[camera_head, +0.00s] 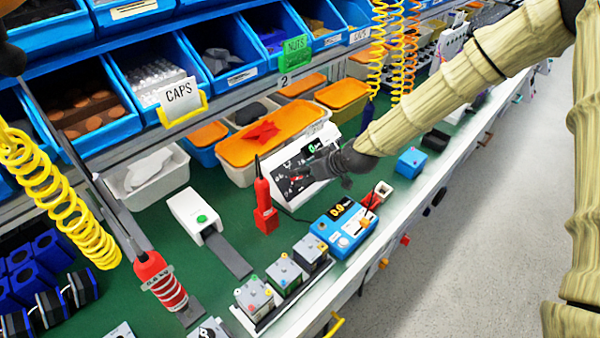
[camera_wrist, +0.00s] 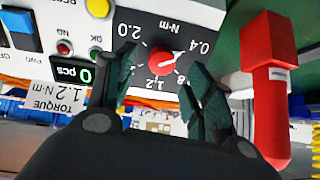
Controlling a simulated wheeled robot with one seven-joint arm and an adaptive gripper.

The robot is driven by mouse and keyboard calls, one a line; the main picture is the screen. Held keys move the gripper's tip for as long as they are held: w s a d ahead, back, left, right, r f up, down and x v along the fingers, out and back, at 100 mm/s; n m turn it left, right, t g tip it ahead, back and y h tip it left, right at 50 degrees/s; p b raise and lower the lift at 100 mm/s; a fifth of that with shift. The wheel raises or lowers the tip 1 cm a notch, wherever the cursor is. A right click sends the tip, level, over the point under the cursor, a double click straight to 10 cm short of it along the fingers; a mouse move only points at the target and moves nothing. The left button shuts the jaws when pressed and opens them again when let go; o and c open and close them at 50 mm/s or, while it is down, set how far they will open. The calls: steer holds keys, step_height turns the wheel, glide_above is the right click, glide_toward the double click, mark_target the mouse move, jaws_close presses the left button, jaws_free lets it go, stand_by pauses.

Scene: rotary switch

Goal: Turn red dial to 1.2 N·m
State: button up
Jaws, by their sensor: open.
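The red dial (camera_wrist: 162,62) sits on a black scale face (camera_wrist: 140,18) printed with N·m numbers, upside down in the wrist view. A light pointer mark shows on its right side, towards 0.4; the 1.2 mark is below the dial. My gripper (camera_wrist: 160,66) is open, with one dark fingertip to the left of the dial and one to the right, apart from it in the picture. Whether the tips are level with the dial is unclear. In the head view my gripper (camera_head: 318,165) is over the tilted white control box (camera_head: 291,203) and hides part of its face.
A label (camera_wrist: 55,97) reads TORQUE 1.2 N·m. A red upright tool (camera_head: 264,205) stands left of the box, close to my gripper in the wrist view. A blue meter (camera_head: 344,228) stands in front, an orange-lidded bin (camera_head: 275,135) behind.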

mark_target(300, 177)
steer(key=shift+p+x, duration=0.3)
steer(key=shift+x, duration=1.45)
steer(key=shift+c, duration=0.2)
steer(key=c, duration=1)
